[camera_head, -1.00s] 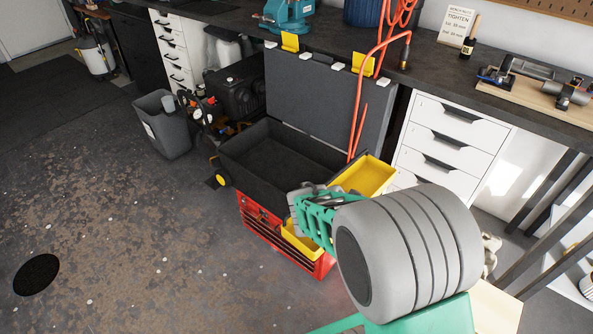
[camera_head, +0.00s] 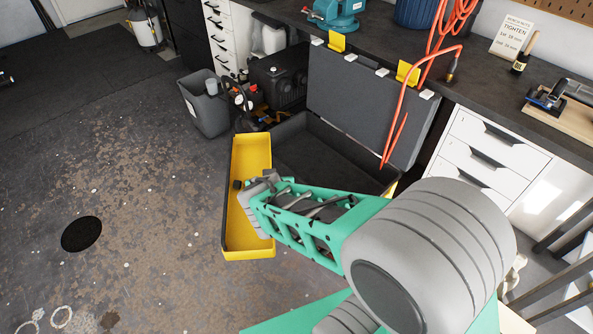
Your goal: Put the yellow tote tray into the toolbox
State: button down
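The yellow tote tray (camera_head: 262,160) is long and open-topped. It hangs over the front left side of the toolbox, its near end over the floor. My gripper (camera_head: 243,191) reaches it from the right and is closed on its long right wall near the middle; a dark fingertip shows inside the tray. My wrist hides part of the tray's right side. The toolbox (camera_head: 318,160) stands behind and right of the tray with its grey lid (camera_head: 365,105) raised against the bench. Its dark interior looks empty where visible. My arm and the tray hide its front.
A grey bin (camera_head: 205,108) stands left of the toolbox, beside a black machine (camera_head: 277,85). An orange hose (camera_head: 405,95) hangs over the lid. White drawers (camera_head: 488,150) stand at the right.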

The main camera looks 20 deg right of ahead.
aim_at(326, 172)
jog(key=u, duration=0.9)
jog(key=i, duration=1.75)
jog(key=z, duration=0.85)
jog(key=i, duration=0.45)
jog(key=z, duration=0.4)
